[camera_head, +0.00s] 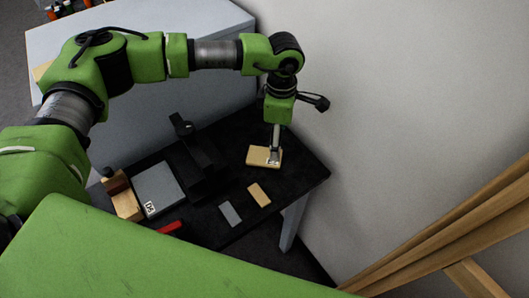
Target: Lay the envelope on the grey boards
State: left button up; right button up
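A tan flat piece (256,156), which looks like the envelope, lies on the black table near its back right edge. My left gripper (273,157) points down at its right part, with the fingertips at or on it. I cannot tell whether the fingers are closed on it. A smaller tan piece (259,195) lies in front of it. The grey boards (158,187), a flat grey rectangle with a small white label, lie at the left of the table. My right gripper is not in view.
A black stand-like object (201,158) rises between the boards and the tan pieces. A small grey piece (230,213), a red item (169,227) and a wooden block (126,204) lie on the black table (288,178). A pale wall is close on the right.

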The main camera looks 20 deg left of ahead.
aim_at(264, 157)
pick_arm(q)
notch_tip(264, 157, down, 2)
jog(key=shift+w+a+f+p, duration=0.1)
jog(key=shift+a+p, duration=0.05)
jog(key=shift+p, duration=0.2)
jog(key=shift+s+a+f+p, duration=0.25)
jog(key=shift+f+p, duration=0.15)
jog(key=shift+p, duration=0.05)
jog(key=shift+s+a+f+p, duration=0.2)
jog(key=shift+a+f+p, duration=0.05)
jog(key=shift+f+p, duration=0.2)
notch_tip(264, 157, down, 2)
jog(key=shift+a+f+p, duration=0.1)
jog(key=shift+f+p, duration=0.05)
jog(key=shift+p, duration=0.15)
jog(key=shift+f, duration=0.35)
jog(key=c, duration=0.9)
jog(key=shift+c, duration=0.9)
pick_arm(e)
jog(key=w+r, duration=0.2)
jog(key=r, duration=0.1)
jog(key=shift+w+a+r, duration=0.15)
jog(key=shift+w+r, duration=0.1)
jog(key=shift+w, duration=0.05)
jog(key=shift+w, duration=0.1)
pick_arm(q)
jog(key=shift+r, duration=0.1)
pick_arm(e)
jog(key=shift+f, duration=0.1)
